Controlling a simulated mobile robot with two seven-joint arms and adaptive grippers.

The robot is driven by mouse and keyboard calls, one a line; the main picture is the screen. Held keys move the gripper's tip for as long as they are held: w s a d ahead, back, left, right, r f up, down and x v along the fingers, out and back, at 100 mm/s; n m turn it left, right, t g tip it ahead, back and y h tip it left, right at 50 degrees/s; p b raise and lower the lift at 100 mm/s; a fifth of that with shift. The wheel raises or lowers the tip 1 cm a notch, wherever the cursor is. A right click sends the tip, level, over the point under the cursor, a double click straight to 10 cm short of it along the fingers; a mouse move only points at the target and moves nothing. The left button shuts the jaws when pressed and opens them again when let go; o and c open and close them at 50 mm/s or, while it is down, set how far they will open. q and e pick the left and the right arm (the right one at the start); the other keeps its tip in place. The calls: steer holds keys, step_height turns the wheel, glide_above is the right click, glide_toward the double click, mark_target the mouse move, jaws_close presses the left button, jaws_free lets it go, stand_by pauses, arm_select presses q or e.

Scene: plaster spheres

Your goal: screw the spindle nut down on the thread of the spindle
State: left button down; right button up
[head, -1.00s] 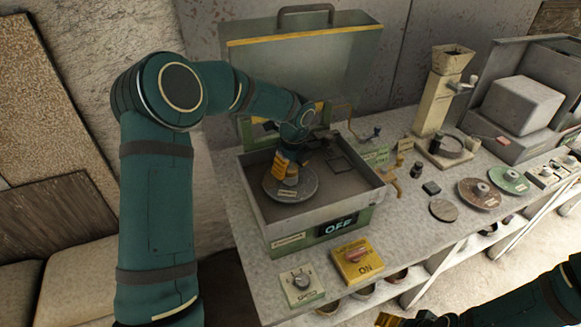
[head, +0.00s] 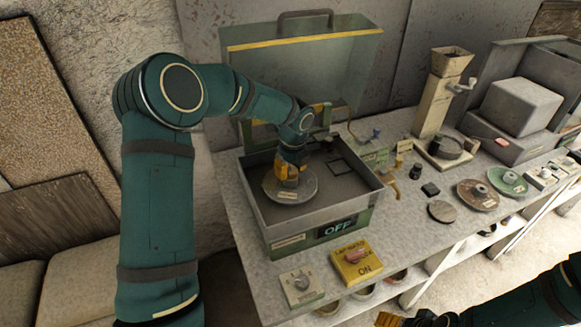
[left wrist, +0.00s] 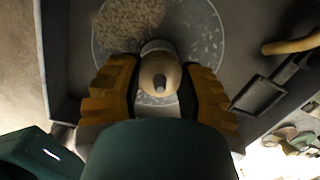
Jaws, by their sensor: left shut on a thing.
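My left gripper (head: 288,176) points down inside the grey open-topped box, over the round disc (head: 304,192). In the left wrist view my left gripper (left wrist: 160,88) has its orange fingers closed on both sides of a round tan piece, the spindle nut (left wrist: 151,70). A small grey tip, the end of the spindle (left wrist: 160,84), shows at the middle of the nut. The thread itself and how far down the nut sits are hidden. My right gripper (head: 402,319) shows only partly at the bottom edge of the head view, away from the box.
The box (head: 290,228) has raised walls and an upright lid (head: 300,65) behind. Its sign reads OFF. A yellow switch box (head: 356,263) and a knob box (head: 301,289) stand in front. Discs (head: 478,195), a hopper mill (head: 440,95) and small parts stand to the right.

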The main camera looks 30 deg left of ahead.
arm_select(q)
steer(key=shift+m+h+p, duration=0.3)
steer(key=shift+m+p, duration=1.95)
steer(key=shift+m, duration=0.55)
steer(key=m, duration=0.4)
steer(key=shift+f+m+t, duration=0.1)
steer(key=shift+m+t, duration=0.2)
steer(key=m+h, duration=0.1)
steer(key=m, duration=0.5)
steer(key=c, duration=0.5)
jaws_free()
steer(key=shift+c, duration=0.3)
steer(key=shift+c, duration=0.9)
